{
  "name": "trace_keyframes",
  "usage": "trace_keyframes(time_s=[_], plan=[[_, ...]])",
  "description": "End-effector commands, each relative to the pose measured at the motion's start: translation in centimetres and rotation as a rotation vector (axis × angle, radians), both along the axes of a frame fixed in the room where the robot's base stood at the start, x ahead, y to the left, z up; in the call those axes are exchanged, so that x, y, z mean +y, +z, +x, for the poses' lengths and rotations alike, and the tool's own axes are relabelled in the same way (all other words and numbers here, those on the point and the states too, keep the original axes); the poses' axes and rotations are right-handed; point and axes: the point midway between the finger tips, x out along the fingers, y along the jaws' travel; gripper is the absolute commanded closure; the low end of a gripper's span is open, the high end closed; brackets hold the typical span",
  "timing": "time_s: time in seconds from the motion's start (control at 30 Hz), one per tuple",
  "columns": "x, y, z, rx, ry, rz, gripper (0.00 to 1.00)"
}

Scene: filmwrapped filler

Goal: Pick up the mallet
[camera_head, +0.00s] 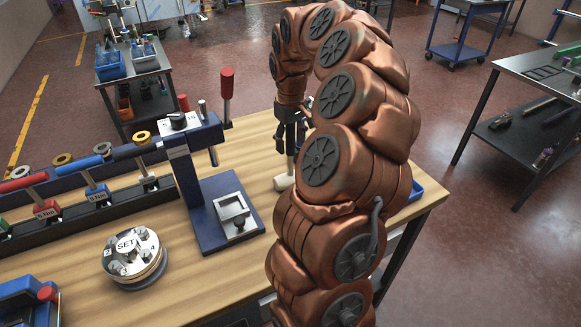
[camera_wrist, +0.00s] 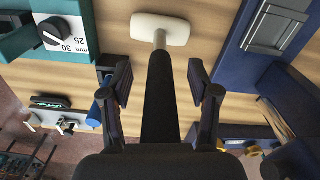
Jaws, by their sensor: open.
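The mallet has a pale head (camera_wrist: 160,28) and a black handle (camera_wrist: 159,95). The head also shows on the wooden workbench in the head view (camera_head: 283,183), just left of my arm. The handle seems to rise from the head towards my wrist camera. My gripper (camera_wrist: 159,82) is open, with one finger on each side of the handle and visible gaps between. In the head view my gripper (camera_head: 290,135) points down above the mallet head. My arm hides part of the bench, and the handle's near end is unclear.
A blue press (camera_head: 212,200) stands left of the mallet. A blue bin (camera_head: 416,190) is partly hidden behind my arm. Bare bench (camera_head: 190,290) lies in front of the press.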

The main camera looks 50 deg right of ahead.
Motion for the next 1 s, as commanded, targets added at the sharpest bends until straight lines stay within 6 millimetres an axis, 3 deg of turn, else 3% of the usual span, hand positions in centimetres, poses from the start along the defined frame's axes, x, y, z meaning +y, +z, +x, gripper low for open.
trace_keyframes(time_s=[0.07,0.63,1.0], plan=[[0.00,0.00,0.01,0.000,0.000,0.000,0.40],[-0.02,0.03,0.04,-0.001,0.000,0.000,1.00],[-0.02,0.04,0.04,-0.001,0.000,0.000,1.00]])
